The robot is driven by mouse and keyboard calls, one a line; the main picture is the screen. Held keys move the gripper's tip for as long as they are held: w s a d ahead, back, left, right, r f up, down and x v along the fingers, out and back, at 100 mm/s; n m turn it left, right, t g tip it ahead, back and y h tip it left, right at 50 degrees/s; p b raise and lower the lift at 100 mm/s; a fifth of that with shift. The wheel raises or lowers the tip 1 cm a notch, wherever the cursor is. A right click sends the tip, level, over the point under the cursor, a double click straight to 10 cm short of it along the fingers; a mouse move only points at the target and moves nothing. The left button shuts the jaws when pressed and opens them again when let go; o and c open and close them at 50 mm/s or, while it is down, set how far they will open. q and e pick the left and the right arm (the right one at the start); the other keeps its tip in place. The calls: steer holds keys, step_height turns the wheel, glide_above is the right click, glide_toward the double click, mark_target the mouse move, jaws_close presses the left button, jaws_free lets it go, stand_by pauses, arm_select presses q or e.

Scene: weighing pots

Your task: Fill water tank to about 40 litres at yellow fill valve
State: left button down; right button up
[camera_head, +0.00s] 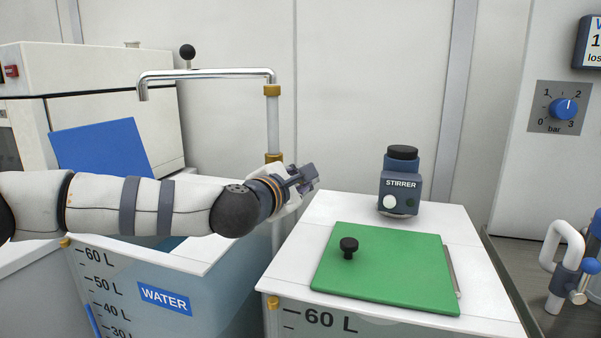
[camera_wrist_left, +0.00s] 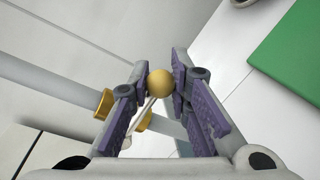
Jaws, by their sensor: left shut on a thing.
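The water tank (camera_head: 215,290) stands at the lower left in the head view, with a WATER label and a litre scale; the lower scale is cut off. A blue strip (camera_head: 93,322) rises beside the scale to near the 40 L mark. A chrome spout (camera_head: 205,74) reaches over the tank; I see no stream from its end. My left gripper (camera_head: 303,178) is at the riser pipe (camera_head: 273,120). In the left wrist view its fingers are shut on the yellow ball (camera_wrist_left: 161,82) of the fill valve's thin lever (camera_wrist_left: 143,112). The valve body is mostly hidden. My right gripper is out of view.
A blue lid (camera_head: 100,148) stands raised behind the tank. Right of my gripper is a second tank with a green lid (camera_head: 385,270) and a stirrer (camera_head: 400,185). A pressure dial (camera_head: 563,108) and a hooked pipe (camera_head: 562,235) are at the right.

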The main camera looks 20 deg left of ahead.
arm_select(q)
steer(key=shift+f, duration=0.3)
steer(key=c, duration=1.5)
jaws_free()
steer(key=shift+o, duration=0.2)
steer(key=shift+r, duration=0.1)
steer(key=shift+s+a+r, duration=0.1)
steer(key=shift+s, duration=0.2)
steer(key=s+a+r, duration=0.1)
steer(key=s, duration=1)
steer(key=shift+a+r, duration=0.15)
steer(key=shift+a, duration=0.15)
steer(key=shift+s, duration=0.1)
